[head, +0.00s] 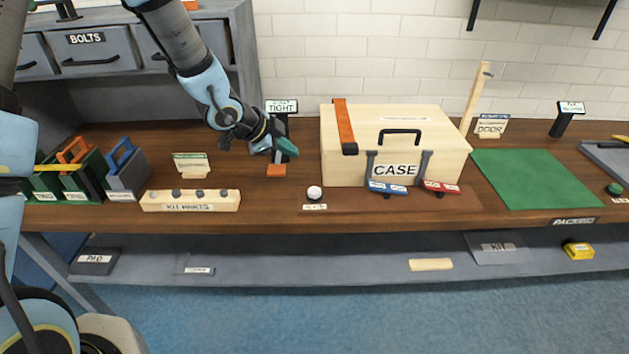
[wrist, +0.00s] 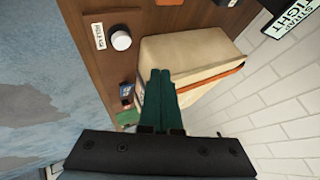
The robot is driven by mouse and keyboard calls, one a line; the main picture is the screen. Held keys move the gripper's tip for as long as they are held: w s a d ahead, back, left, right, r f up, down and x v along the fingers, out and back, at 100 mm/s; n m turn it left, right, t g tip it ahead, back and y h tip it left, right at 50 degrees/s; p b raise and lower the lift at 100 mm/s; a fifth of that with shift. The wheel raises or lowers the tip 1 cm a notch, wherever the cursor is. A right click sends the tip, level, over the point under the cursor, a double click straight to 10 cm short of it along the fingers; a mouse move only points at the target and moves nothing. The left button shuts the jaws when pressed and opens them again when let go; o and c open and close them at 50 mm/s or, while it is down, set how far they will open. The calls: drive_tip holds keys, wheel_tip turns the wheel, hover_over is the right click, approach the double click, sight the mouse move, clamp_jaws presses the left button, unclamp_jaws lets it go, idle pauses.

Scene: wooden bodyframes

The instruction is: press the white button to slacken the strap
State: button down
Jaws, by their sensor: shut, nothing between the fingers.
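The white button (head: 314,193) stands on the bench in front of the case's left corner, with a small label before it. It also shows in the wrist view (wrist: 121,40), upper left. The orange strap (head: 345,127) runs over the left part of the wooden case (head: 340,170); in the wrist view it is an orange line (wrist: 210,75). A sign (head: 282,106) behind the button reads TIGHT. My gripper (head: 290,151) is above the bench, left of the case and behind the button, apart from it. Its green fingers (wrist: 160,75) are together and empty.
A kit parts block (head: 190,207) lies left of the button. An orange block (head: 276,171) sits at the foot of the sign post. Blue (head: 388,187) and red (head: 441,187) tags are at the case's front.

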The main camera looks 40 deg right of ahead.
sight(310, 191)
drive_tip(key=s+d+m, duration=0.1)
drive_tip(key=s, duration=0.1)
drive_tip(key=s+d+m+g, duration=0.1)
drive_tip(key=d, duration=0.1)
drive_tip(key=shift+s+d+h, duration=0.1)
drive_tip(key=shift+s+h, duration=0.2)
drive_tip(key=shift+s, duration=0.05)
wheel_tip(310, 191, down, 9)
drive_tip(key=b, duration=0.7)
drive_tip(key=shift+r, duration=0.15)
idle(1.6)
drive_tip(key=shift+f+b, duration=0.4)
drive_tip(key=shift+b, duration=0.1)
drive_tip(key=shift+f+b, duration=0.5)
drive_tip(key=shift+f, duration=0.1)
idle(0.5)
drive_tip(key=shift+r, duration=0.15)
drive_tip(key=shift+r+p, duration=0.85)
drive_tip(key=shift+r, duration=0.05)
